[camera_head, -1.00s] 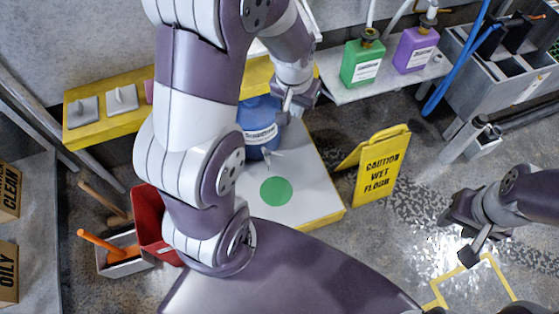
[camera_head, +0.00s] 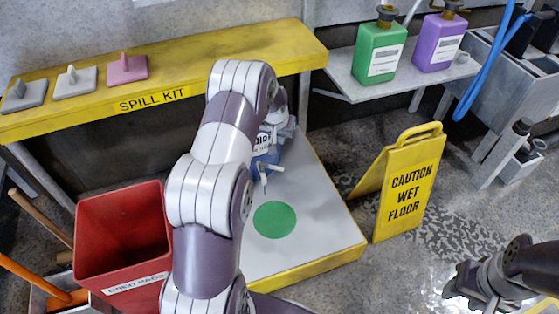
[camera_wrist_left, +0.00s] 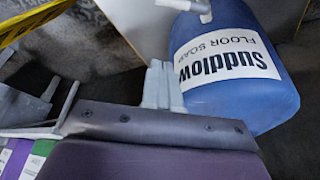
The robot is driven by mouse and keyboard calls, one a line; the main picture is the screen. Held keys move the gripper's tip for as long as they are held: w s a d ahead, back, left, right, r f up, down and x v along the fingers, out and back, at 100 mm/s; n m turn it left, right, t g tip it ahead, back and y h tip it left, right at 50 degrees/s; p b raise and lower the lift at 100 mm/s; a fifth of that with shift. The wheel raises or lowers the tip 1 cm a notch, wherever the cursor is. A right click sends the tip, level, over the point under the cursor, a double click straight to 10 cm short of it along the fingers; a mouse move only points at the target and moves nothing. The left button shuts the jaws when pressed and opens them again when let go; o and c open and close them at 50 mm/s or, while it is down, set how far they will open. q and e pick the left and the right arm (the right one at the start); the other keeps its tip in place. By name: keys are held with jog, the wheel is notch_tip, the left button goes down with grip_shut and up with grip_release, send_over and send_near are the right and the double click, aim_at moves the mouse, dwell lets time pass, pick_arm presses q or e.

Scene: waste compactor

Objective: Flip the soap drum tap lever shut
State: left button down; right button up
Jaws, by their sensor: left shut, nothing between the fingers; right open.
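The blue soap drum (camera_head: 268,155) stands on the pale, yellow-edged platform (camera_head: 318,205), partly hidden behind my left arm. Its pale tap (camera_head: 264,178) sticks out at the front, above a green disc (camera_head: 275,219). In the left wrist view the drum (camera_wrist_left: 245,98) shows its "Suddlow floor soap" label, and part of the tap (camera_wrist_left: 190,6) shows at the top edge. My left gripper (camera_wrist_left: 160,85) is shut and empty beside the drum, apart from the tap; in the head view it is mostly hidden. My right gripper (camera_head: 470,295) is open and empty at the lower right.
A yellow wet-floor sign (camera_head: 407,185) stands right of the platform. A red bin (camera_head: 122,235) is at the left. A yellow spill-kit shelf (camera_head: 200,75) runs behind. Green (camera_head: 379,52) and purple (camera_head: 438,45) bottles stand on a shelf at the back right.

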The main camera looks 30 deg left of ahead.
pick_arm(q)
jog(key=d+b+x, duration=0.1)
jog(key=b+x, duration=0.6)
jog(key=x, duration=0.4)
jog(key=s+b, duration=0.1)
jog(key=s, duration=0.3)
jog(key=shift+r+b, duration=0.15)
jog(key=shift+b, duration=0.2)
